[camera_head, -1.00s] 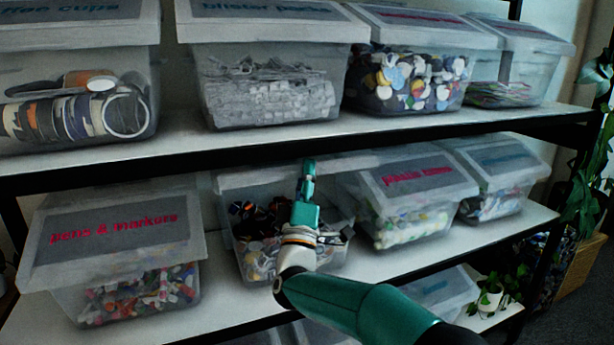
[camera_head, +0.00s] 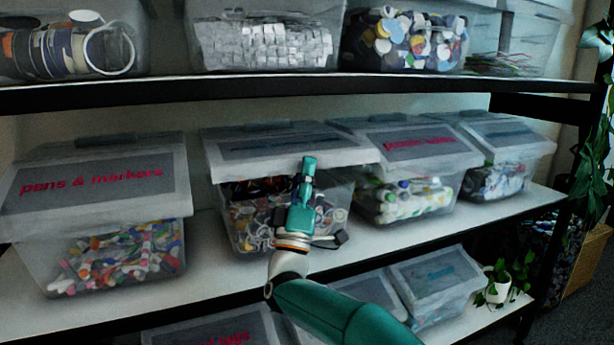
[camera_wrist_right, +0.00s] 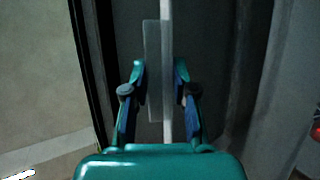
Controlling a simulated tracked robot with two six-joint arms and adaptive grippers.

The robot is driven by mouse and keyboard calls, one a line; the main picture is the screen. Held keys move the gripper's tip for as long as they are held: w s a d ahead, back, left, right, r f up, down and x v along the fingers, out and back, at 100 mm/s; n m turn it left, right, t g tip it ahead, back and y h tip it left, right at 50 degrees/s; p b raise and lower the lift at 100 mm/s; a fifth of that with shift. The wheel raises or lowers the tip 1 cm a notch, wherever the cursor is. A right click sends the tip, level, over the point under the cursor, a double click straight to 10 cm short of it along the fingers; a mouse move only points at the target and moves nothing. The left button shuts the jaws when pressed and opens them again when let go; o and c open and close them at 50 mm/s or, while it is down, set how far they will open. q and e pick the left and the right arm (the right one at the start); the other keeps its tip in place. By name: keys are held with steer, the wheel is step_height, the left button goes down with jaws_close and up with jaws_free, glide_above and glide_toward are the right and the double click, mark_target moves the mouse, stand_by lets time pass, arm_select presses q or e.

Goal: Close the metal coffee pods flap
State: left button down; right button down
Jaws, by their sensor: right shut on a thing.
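The metal coffee pods flap (camera_head: 350,157) is the translucent front lid of the middle bin (camera_head: 236,232) on the middle shelf. It has a grey label, too foreshortened to read, and stands out forward, raised off the bin's front. Mixed dark and light pods show through the front below it. My right gripper (camera_head: 308,168) is at the flap's front edge. In the right wrist view, its two fingers (camera_wrist_right: 160,80) are on either side of the flap's thin edge (camera_wrist_right: 151,60), shut on it. My left gripper is not in view.
The pens & markers bin (camera_head: 100,220) stands left, with bare shelf (camera_head: 205,290) between. A bin of bottle-like items (camera_head: 410,200) stands close right, another beyond it. The upper shelf (camera_head: 230,85) runs above. More lidded bins (camera_head: 435,285) stand below, beside a potted plant (camera_head: 497,285).

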steer(key=shift+w+a+f+b, duration=0.15)
steer(key=shift+f+b, duration=0.1)
steer(key=shift+f, duration=0.3)
steer(key=shift+w+f+b, duration=0.15)
steer(key=shift+f+b, duration=0.05)
steer(key=shift+f, duration=0.35)
steer(key=c, duration=1)
jaws_free()
steer(key=v, duration=1.2)
